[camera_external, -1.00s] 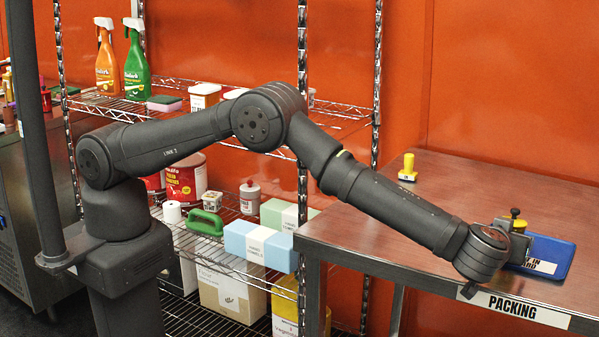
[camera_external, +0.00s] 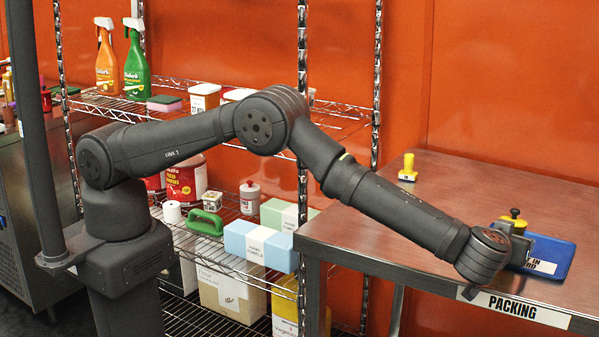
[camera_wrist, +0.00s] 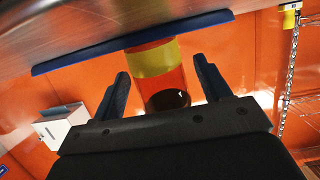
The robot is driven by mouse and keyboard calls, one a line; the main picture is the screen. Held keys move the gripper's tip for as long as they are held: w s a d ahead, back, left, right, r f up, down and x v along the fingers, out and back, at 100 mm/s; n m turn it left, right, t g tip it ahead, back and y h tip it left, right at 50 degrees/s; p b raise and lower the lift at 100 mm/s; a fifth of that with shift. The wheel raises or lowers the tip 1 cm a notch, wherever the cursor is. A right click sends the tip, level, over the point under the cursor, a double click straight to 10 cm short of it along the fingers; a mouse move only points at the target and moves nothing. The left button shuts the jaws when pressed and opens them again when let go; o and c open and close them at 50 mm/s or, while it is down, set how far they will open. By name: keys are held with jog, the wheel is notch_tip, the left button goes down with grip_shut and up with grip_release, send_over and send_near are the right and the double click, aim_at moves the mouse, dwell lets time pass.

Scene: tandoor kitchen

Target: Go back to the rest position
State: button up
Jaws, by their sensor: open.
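In the external view my gripper (camera_external: 516,243) is low over the front right of the packing table, beside a blue board (camera_external: 553,259). A red and yellow cylinder (camera_wrist: 155,60) with a dark round end stands between the fingers, with gaps visible on both sides. The blue board (camera_wrist: 90,56) lies beyond it.
Another yellow piece (camera_external: 408,168) stands at the table's back left. The steel table (camera_external: 400,222) is otherwise clear, with a PACKING label (camera_external: 512,307) on its front edge. A wire shelf with posts (camera_external: 302,190) and goods stands behind my arm. A white box (camera_wrist: 62,122) shows in the wrist view.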

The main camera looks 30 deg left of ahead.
aim_at(514, 216)
jog(key=r+v, duration=0.1)
jog(key=v, duration=1.1)
jog(key=x, duration=1.1)
jog(key=shift+w+f, duration=0.35)
jog(key=shift+w, duration=0.2)
jog(key=r, duration=0.2)
jog(key=s+r, duration=0.1)
jog(key=r, duration=0.1)
jog(key=shift+s+r, duration=0.1)
jog(key=shift+r, duration=0.25)
jog(key=s+a+r, duration=0.2)
jog(key=s+r, duration=0.4)
jog(key=s, duration=0.4)
jog(key=shift+w+a+r+m+g+h, duration=0.55)
jog(key=shift+w+a+r+m+h, duration=1.35)
jog(key=shift+r, duration=1.1)
jog(key=shift+w+a+r+m+g+h, duration=0.55)
jog(key=shift+w+a+r+m+h, duration=0.8)
jog(key=shift+w+r, duration=1.3)
jog(key=s+a+f+m+g+h, duration=0.1)
jog(key=s+a+m+g+h, duration=0.2)
jog(key=a, duration=0.4)
jog(key=shift+s+f+m+g+h, duration=0.15)
jog(key=shift+f+m+g+h, duration=0.15)
jog(key=shift+m+g+h, duration=0.55)
